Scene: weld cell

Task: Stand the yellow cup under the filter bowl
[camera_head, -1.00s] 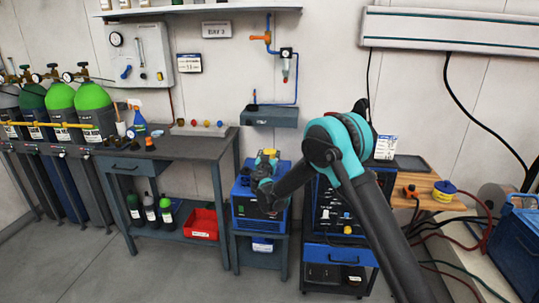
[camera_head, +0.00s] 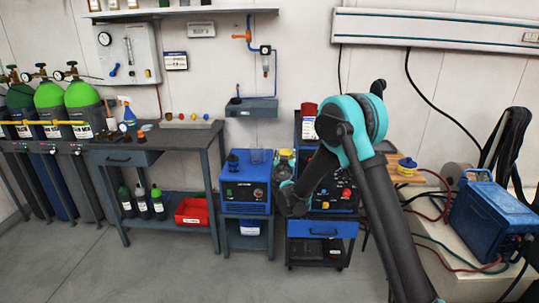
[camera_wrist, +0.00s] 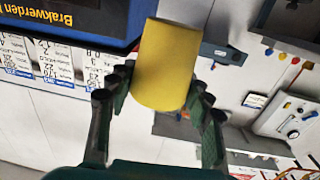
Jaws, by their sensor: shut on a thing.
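My gripper (camera_wrist: 160,100) is shut on the yellow cup (camera_wrist: 168,65), which fills the middle of the wrist view between the two fingers. In the head view my gripper (camera_head: 288,180) is beside the blue machine, mostly covered by my own arm, and only a small yellowish patch shows at its tip. The filter bowl (camera_head: 265,69) hangs on the wall below a round gauge on the blue pipe. A grey wall shelf (camera_head: 252,109) is below the bowl. The cup is apart from the bowl, lower and to its right in the head view.
A dark workbench (camera_head: 160,148) is to the left, with gas cylinders (camera_head: 82,105) beyond. A blue cart (camera_head: 320,229) is near my arm. Grey floor in front is clear.

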